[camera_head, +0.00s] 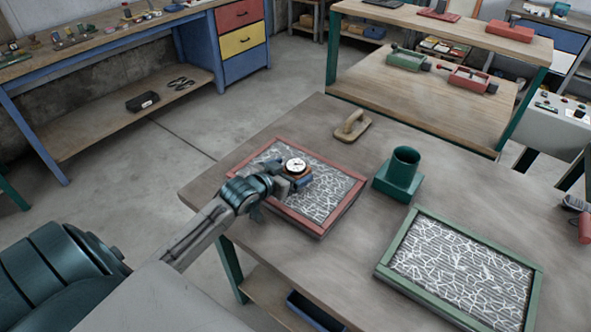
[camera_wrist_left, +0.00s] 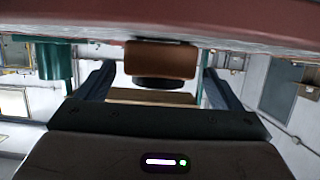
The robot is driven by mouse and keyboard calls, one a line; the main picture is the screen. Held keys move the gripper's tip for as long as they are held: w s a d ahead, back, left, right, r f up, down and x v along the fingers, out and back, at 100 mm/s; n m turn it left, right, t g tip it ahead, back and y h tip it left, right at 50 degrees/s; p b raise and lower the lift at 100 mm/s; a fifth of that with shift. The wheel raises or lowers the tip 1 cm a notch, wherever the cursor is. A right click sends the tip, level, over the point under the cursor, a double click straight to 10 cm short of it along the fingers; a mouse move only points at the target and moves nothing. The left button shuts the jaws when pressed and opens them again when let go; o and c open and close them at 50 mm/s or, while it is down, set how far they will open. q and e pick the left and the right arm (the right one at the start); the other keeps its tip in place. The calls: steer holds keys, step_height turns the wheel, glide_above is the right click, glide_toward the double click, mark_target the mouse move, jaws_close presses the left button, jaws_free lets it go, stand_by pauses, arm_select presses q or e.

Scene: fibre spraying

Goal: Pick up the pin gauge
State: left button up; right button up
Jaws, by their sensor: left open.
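The pin gauge (camera_head: 295,166) has a round white dial and a brown body. It stands on the fibre-covered panel in the red frame (camera_head: 325,220), near the panel's middle. My left gripper (camera_head: 293,183) is low over that panel, right at the gauge, and partly covers it. In the left wrist view, the gauge's brown block (camera_wrist_left: 161,60) with a dark round part shows between the two spread fingers of the left gripper (camera_wrist_left: 157,82). The fingers are open, with a gap on each side of the block. My right gripper is not in view.
A green cup-shaped holder (camera_head: 402,172) stands right of the red frame. A wooden-handled float (camera_head: 352,126) lies behind it. A green-framed panel (camera_head: 462,270) lies at the right. Bare tabletop (camera_head: 270,130) lies behind the red frame.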

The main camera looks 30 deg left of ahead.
arm_select(q)
steer(key=shift+x, duration=1.5)
steer(key=shift+s, duration=0.1)
steer(key=shift+c, duration=0.8)
steer(key=shift+d, duration=0.1)
steer(key=c, duration=1.1)
steer(key=shift+r, duration=0.1)
steer(key=shift+c, duration=0.2)
steer(key=shift+r, duration=0.1)
